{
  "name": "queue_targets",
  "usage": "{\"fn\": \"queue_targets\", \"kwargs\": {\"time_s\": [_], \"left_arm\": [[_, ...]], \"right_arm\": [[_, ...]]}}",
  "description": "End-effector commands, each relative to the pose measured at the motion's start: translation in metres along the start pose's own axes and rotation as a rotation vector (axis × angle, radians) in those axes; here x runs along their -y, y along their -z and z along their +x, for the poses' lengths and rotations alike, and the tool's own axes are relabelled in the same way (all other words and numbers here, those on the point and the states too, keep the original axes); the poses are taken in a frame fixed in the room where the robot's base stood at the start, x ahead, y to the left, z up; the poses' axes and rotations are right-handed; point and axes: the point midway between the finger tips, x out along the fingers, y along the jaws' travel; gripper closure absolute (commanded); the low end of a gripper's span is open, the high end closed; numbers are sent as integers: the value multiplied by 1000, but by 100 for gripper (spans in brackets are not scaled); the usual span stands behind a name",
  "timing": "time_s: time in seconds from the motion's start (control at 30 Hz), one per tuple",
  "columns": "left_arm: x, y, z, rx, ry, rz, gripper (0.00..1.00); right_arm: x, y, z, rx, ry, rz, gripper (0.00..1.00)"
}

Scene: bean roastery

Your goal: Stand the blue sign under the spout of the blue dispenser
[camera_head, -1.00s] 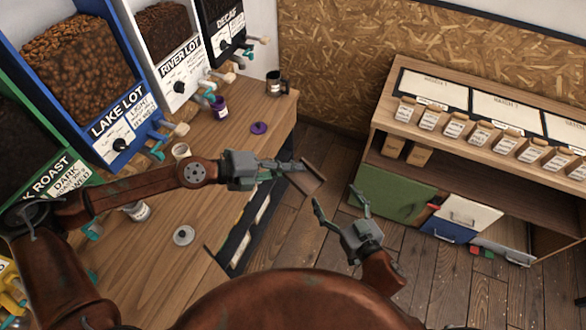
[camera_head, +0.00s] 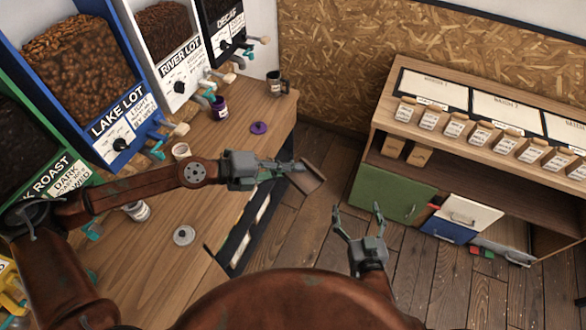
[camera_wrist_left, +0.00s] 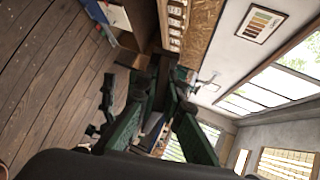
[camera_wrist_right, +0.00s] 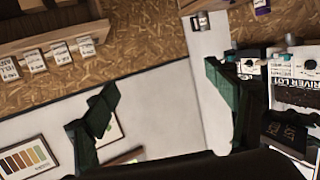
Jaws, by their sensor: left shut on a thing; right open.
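The blue dispenser (camera_head: 121,143), labelled LAKE LOT, stands at the left in the head view, with a spout and a teal part (camera_head: 157,151) at its lower front. My left gripper (camera_head: 291,168) is shut on a small brown board (camera_head: 312,178), held tilted beyond the counter's right edge. No blue face of this board shows, so I cannot tell if it is the blue sign; no other blue sign stands out. In the left wrist view the board is dark and hard to make out between the fingers. My right gripper (camera_head: 357,210) is open and empty over the floor.
A shelf unit (camera_head: 385,195) with several pouches is at the right.

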Motion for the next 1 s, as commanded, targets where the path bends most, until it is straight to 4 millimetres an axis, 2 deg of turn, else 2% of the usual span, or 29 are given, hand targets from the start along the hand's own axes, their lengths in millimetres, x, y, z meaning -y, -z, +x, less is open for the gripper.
{"fn": "queue_targets", "kwargs": {"time_s": [0.5, 0.63, 0.77, 0.87, 1.0], "left_arm": [[0, 0, 0, 0, 0, 0, 100], [0, 0, 0, 0, 0, 0, 100], [0, 0, 0, 0, 0, 0, 100], [0, 0, 0, 0, 0, 0, 100], [0, 0, 0, 0, 0, 0, 100]], "right_arm": [[1, 0, 0, 2, 3, -3, 21], [2, -14, 6, 23, 7, -12, 21], [5, -54, 20, 85, 19, -43, 21], [8, -101, 33, 153, 35, -75, 21], [6, -174, 47, 261, 55, -116, 21]]}}
